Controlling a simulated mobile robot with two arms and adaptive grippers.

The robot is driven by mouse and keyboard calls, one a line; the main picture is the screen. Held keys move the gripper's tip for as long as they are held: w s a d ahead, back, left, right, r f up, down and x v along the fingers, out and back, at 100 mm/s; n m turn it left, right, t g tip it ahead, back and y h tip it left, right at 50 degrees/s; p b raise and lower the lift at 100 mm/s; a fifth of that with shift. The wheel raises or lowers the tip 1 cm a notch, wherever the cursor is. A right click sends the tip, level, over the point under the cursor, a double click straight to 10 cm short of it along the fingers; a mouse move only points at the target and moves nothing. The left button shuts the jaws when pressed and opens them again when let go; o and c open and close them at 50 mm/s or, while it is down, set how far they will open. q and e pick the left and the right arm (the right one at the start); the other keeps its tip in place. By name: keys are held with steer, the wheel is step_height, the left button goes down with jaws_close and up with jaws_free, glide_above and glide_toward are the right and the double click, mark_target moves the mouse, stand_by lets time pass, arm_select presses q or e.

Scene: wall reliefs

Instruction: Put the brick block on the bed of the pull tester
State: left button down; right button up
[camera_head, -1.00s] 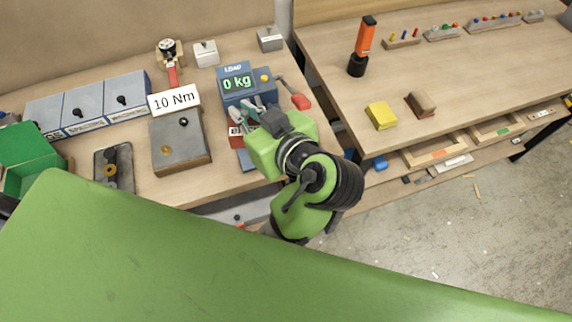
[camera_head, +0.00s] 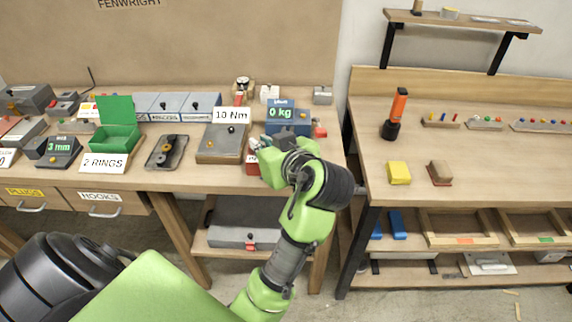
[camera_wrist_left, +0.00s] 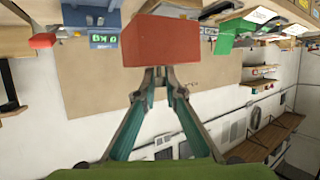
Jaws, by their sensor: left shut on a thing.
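The pull tester (camera_head: 289,119) is a blue device with a green "0 kg" display and a red-ended lever (camera_head: 320,132), at the right end of the left bench. Its display also shows upside down in the left wrist view (camera_wrist_left: 103,39). My left gripper (camera_head: 257,147) is in front of the tester, its fingers partly hidden by my green arm. It is shut on the red brick block (camera_wrist_left: 161,42), which fills the space at the fingertips in the left wrist view. A little of the brick shows in the head view (camera_head: 252,163). The tester's bed is mostly hidden by my arm.
Left of the tester stand a grey box (camera_head: 219,146) with a "10 Nm" sign, a dark tray (camera_head: 167,152) and a green bin (camera_head: 117,139). The right bench holds a yellow block (camera_head: 398,172), a brown block (camera_head: 440,173) and an orange-handled tool (camera_head: 396,113). A gap separates the benches.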

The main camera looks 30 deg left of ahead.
arm_select(q)
steer(key=w+f+p, duration=0.1)
steer(key=w+f, duration=0.3)
steer(key=w+a+f+p, duration=0.1)
steer(key=w+f+p, duration=0.1)
steer(key=w+f, duration=0.2)
steer(key=w+a+f+p, duration=0.1)
steer(key=w+f+p, duration=0.1)
steer(key=w+f, duration=0.2)
steer(key=shift+w, duration=0.5)
steer(key=shift+f, duration=0.2)
arm_select(e)
steer(key=r, duration=0.5)
steer(key=shift+s+d, duration=0.15)
steer(key=shift+s, duration=0.2)
arm_select(q)
steer(key=shift+f, duration=0.1)
arm_select(e)
steer(key=shift+f, duration=0.1)
arm_select(q)
steer(key=shift+f+b, duration=0.15)
steer(key=shift+b, duration=0.15)
steer(key=c, duration=2.1)
jaws_free()
steer(key=shift+c, duration=0.2)
arm_select(e)
steer(key=shift+d, duration=0.15)
